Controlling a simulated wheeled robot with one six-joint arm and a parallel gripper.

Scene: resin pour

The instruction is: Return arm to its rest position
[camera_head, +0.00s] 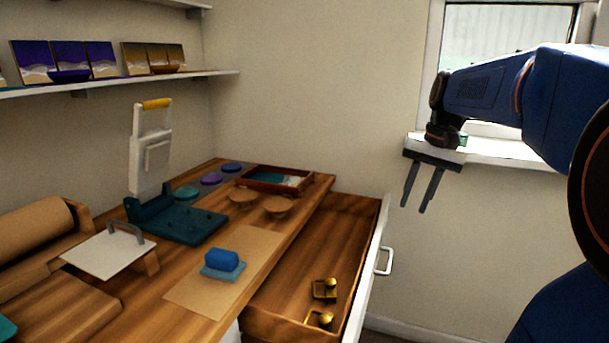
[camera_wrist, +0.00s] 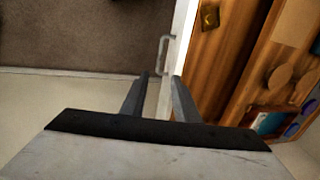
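My gripper (camera_head: 421,190) hangs in the air to the right of the open drawer, in front of the wall and below the window sill. Its two dark fingers point down and stand apart, with nothing between them. In the wrist view the fingers (camera_wrist: 157,85) are also apart and empty. My blue arm reaches in from the right side of the head view. The drawer handle (camera_wrist: 163,50) shows beyond the fingertips in the wrist view, apart from them.
The wooden drawer (camera_head: 290,286) is pulled out and holds brass-coloured items (camera_head: 325,290). The workbench (camera_head: 90,300) carries a blue block (camera_head: 222,260), a teal stand (camera_head: 180,222), a framed tray (camera_head: 270,180) and several round discs. A window sill (camera_head: 500,152) is close behind my arm.

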